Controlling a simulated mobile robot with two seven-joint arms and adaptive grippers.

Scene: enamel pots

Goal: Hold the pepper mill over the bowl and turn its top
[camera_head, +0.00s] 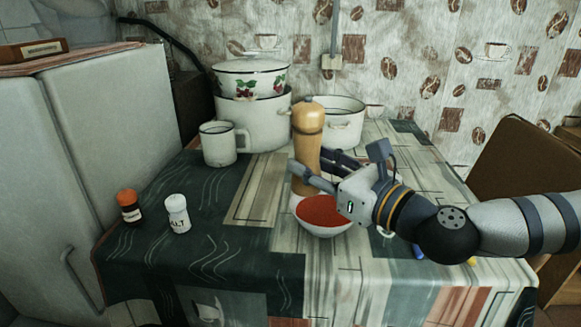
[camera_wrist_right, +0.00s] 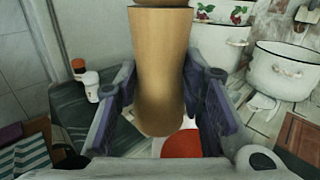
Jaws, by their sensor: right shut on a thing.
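The wooden pepper mill (camera_head: 308,120) stands upright in my right gripper (camera_head: 322,172), which is shut on its lower body. In the right wrist view the mill (camera_wrist_right: 160,70) fills the space between the two fingers of the gripper (camera_wrist_right: 160,105). The white bowl (camera_head: 323,230) with red contents sits on the table just below and in front of the gripper. The mill's lower end is partly hidden behind the bowl and finger in the head view, so its exact height over the bowl is unclear. Part of the bowl's red contents (camera_wrist_right: 182,145) shows below the mill. My left gripper is not in view.
A salt shaker (camera_head: 177,213) and an orange-capped shaker (camera_head: 129,206) stand on the left of the table (camera_head: 225,255). A white mug (camera_head: 218,144), a large pot (camera_head: 255,120) with a flowered pot (camera_head: 250,78) on top, and another pot (camera_head: 340,122) stand behind. The front left is clear.

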